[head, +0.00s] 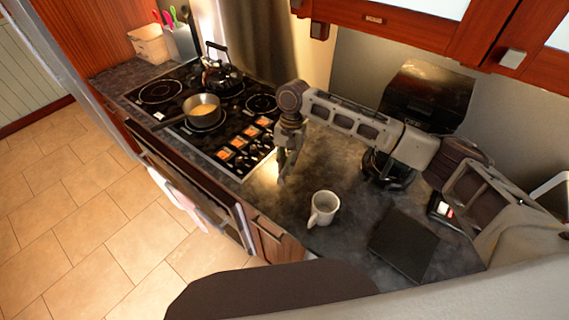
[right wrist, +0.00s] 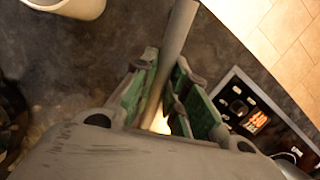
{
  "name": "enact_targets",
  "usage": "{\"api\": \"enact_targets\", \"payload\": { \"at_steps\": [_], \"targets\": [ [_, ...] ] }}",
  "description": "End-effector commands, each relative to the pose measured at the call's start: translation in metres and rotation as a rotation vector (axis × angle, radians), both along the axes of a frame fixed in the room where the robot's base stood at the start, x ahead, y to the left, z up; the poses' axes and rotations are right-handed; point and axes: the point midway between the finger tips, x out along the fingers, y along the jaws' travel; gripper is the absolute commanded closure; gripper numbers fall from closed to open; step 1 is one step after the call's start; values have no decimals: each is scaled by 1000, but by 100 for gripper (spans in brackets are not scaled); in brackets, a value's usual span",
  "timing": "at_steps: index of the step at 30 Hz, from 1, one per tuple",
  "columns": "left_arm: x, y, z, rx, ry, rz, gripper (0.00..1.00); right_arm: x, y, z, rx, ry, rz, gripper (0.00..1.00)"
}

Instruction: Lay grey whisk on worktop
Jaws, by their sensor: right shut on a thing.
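The grey whisk (right wrist: 176,38) shows in the right wrist view as a slim grey handle between the two green-padded fingers of my right gripper (right wrist: 168,92). The gripper is shut on it. The rest of the whisk is hidden behind the gripper body. In the head view my right gripper (head: 288,158) points down above the dark worktop (head: 278,205), between the hob and the white mug. I cannot tell whether the whisk touches the worktop. My left gripper is not in view.
A white mug (head: 323,208) stands right of the gripper. The black hob (head: 225,118) holds a pan (head: 203,111) and a kettle (head: 219,74). A coffee maker (head: 388,165) and a dark flat board (head: 404,244) are farther right. Bare worktop lies around the mug.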

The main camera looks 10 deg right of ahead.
Motion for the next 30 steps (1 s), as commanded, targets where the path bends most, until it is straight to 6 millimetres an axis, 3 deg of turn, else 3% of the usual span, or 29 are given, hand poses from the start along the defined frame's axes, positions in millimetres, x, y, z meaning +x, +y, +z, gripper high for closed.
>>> {"api": "enact_targets", "payload": {
  "at_steps": [17,30],
  "targets": [
    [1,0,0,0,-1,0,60,-3,-15,-2,-29,-80,201,100],
    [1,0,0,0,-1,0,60,-6,-22,-2,-55,-233,426,100]
  ]
}}
